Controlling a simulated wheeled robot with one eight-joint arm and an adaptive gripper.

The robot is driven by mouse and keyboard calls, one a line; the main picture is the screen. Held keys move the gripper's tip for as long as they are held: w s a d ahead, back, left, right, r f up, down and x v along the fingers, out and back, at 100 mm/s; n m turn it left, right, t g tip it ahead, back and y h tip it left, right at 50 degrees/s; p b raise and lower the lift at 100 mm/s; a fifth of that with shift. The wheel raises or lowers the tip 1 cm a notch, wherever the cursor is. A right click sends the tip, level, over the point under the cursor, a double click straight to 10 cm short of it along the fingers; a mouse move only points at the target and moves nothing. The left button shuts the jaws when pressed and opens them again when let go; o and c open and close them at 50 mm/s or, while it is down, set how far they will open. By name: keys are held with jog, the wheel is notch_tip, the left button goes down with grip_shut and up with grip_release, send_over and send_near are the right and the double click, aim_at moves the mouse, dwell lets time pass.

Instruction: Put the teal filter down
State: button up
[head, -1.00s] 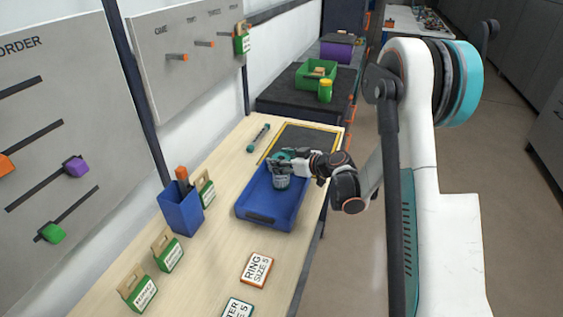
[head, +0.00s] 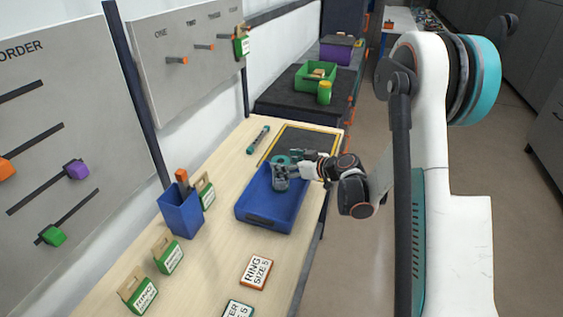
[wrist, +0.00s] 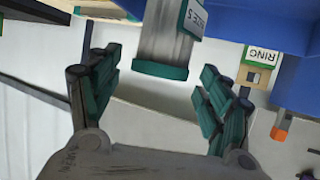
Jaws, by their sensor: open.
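The teal filter (head: 280,182) is a grey cylinder with a teal top and a label. It stands upright in the far part of the blue tray (head: 247,218). In the wrist view the filter (wrist: 166,45) shows upside down, its teal rim towards my gripper. My gripper (head: 294,166) is just right of the filter's top in the head view. In the wrist view my gripper (wrist: 158,78) has its fingers spread wide, with the filter between and beyond the fingertips, apart from both.
A dark yellow-edged mat (head: 303,143) lies behind the tray. A teal marker (head: 258,139) lies left of the mat. A blue holder (head: 181,212) and several labelled tags stand on the left. A ring-size card (head: 256,271) lies in front. The bench between is clear.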

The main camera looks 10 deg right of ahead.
jog(key=p+v, duration=0.1)
jog(key=v, duration=0.8)
